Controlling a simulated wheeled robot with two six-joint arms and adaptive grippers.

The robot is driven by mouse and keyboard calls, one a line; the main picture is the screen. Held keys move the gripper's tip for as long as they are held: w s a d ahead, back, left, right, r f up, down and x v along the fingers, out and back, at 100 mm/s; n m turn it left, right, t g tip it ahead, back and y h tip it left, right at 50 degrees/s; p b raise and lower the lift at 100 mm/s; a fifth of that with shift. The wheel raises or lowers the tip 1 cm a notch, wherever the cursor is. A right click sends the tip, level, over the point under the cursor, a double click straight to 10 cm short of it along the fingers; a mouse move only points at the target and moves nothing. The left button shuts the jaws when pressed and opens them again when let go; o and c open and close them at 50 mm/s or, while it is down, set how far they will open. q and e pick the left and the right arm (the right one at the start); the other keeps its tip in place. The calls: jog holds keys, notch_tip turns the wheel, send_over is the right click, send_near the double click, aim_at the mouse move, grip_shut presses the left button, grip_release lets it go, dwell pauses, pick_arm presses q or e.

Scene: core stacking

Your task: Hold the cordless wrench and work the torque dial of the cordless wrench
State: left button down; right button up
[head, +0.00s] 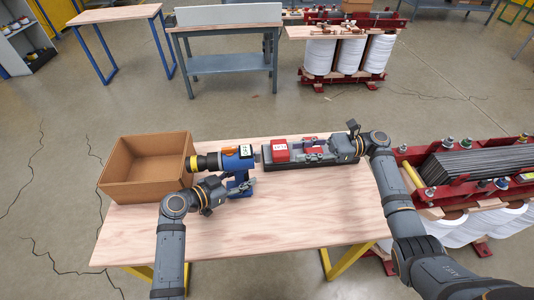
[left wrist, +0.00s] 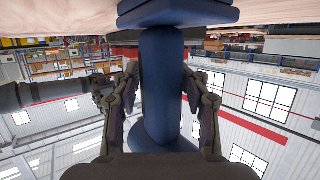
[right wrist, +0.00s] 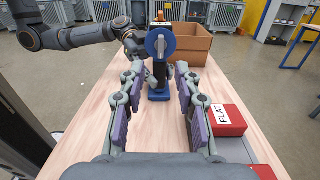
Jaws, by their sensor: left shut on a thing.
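The cordless wrench (head: 232,162) stands upright on the table, with a blue body and a black nose with a yellow ring pointing left. My left gripper (head: 240,188) is shut on its blue handle, which fills the space between the fingers in the left wrist view (left wrist: 162,90). I cannot tell surely which part is the torque dial. My right gripper (right wrist: 155,105) is open and empty, a little apart from the rear end.
An open cardboard box (head: 146,185) stands left of the wrench. The front of the wooden table (head: 270,220) is clear.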

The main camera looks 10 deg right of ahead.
aim_at(258, 157)
jog(key=a, duration=1)
jog(key=shift+a, duration=0.3)
jog(key=shift+s, duration=0.1)
grip_shut()
